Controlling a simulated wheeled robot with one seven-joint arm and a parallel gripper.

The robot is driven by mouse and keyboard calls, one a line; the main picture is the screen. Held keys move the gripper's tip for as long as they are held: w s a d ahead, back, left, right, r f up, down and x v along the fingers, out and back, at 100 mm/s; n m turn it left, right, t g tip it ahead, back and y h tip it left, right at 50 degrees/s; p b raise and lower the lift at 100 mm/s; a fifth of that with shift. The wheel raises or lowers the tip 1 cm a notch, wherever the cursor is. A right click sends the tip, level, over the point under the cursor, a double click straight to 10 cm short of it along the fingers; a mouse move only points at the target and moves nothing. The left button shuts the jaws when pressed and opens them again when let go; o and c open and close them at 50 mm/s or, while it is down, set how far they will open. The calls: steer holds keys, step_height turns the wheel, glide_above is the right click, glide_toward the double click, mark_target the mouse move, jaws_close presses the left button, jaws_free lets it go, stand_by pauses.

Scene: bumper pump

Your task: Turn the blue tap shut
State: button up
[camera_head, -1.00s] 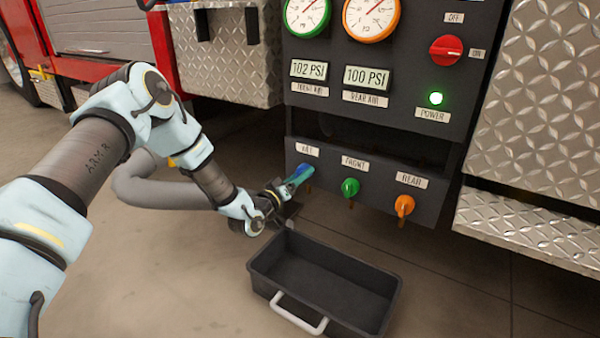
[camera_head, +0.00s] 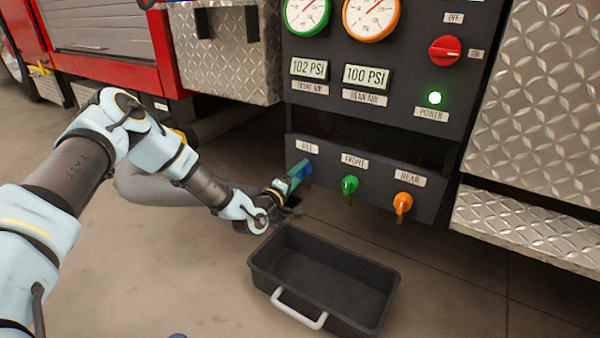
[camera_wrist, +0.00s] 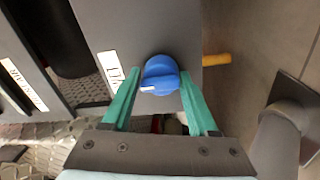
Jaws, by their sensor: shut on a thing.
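The blue tap (camera_wrist: 161,76) is a round knob with a raised grip and a white mark, on the dark lower panel. In the head view the blue tap (camera_head: 306,171) is at the panel's left end, partly hidden by my gripper. My gripper (camera_wrist: 158,88) has teal fingers, one on each side of the knob, and is shut on it. In the head view my gripper (camera_head: 297,177) reaches the tap from the lower left. In the wrist view the white mark points to the lower left.
A green tap (camera_head: 350,185) and an orange tap (camera_head: 403,202) are to the right on the same panel. A black tray (camera_head: 262,262) with a light handle stands on the floor below. A red switch (camera_head: 445,49) and green power light (camera_head: 435,98) are above.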

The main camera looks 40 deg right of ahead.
steer(key=shift+w+a+f, duration=0.15)
steer(key=shift+w+f, duration=0.05)
steer(key=shift+f, duration=0.15)
steer(key=o, duration=1)
steer(key=shift+o, duration=1.4)
steer(key=shift+s+r, duration=0.1)
steer(key=shift+r, duration=0.05)
steer(key=p+v, duration=0.3)
steer(key=v, duration=0.7)
steer(key=shift+a+p, duration=0.3)
